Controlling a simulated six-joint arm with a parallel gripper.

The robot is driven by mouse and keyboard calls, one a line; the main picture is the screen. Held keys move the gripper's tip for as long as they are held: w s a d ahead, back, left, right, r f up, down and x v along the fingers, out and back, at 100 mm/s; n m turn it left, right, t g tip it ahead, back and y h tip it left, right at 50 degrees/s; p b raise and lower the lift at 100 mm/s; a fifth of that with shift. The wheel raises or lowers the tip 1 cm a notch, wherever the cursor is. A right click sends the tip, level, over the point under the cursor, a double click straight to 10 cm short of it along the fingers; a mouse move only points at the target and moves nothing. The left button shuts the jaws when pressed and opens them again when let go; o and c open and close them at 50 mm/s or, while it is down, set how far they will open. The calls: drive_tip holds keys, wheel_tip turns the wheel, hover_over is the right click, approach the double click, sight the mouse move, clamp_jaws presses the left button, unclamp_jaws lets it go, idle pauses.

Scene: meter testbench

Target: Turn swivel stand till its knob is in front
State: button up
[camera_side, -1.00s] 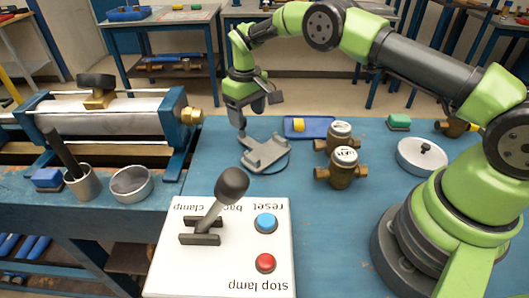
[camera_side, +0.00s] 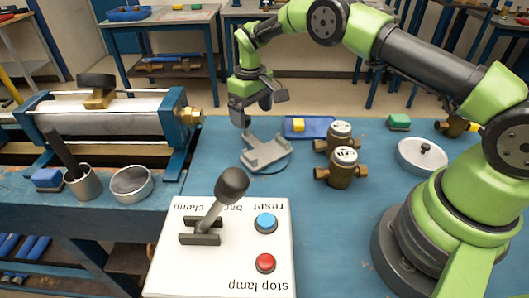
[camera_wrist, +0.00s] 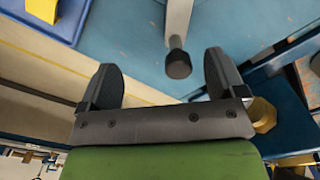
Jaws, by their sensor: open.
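The swivel stand (camera_side: 266,154) is a grey cradle on a round base on the blue bench. Its arm points to the back left, toward my gripper. In the wrist view the stand's arm (camera_wrist: 178,18) comes down from the top and ends in a dark round knob (camera_wrist: 178,64). My gripper (camera_side: 240,118) is open, low over the bench at the knob end of the stand. In the wrist view the knob appears between the fingertips of my gripper (camera_wrist: 163,76), nearer the right finger. I cannot tell whether they touch. The knob is hard to make out in the side view.
A blue tray with a yellow block (camera_side: 299,125) lies behind the stand. Two brass meters (camera_side: 342,168) stand to its right. A control box (camera_side: 220,250) with a lever is in front. The clamp bench with a brass fitting (camera_side: 191,115) is to the left.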

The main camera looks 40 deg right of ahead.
drive_tip(key=shift+r, duration=2.75)
drive_tip(key=m, duration=0.2)
drive_tip(key=a+r+m, duration=0.1)
drive_tip(key=m, duration=0.1)
drive_tip(key=r+m, duration=0.1)
drive_tip(key=shift+w+a+r+m, duration=0.2)
drive_tip(key=shift+a+m, duration=0.15)
drive_tip(key=shift+m, duration=0.05)
drive_tip(key=shift+f, duration=2.8)
drive_tip(key=shift+f, duration=0.4)
drive_tip(key=shift+f, duration=0.75)
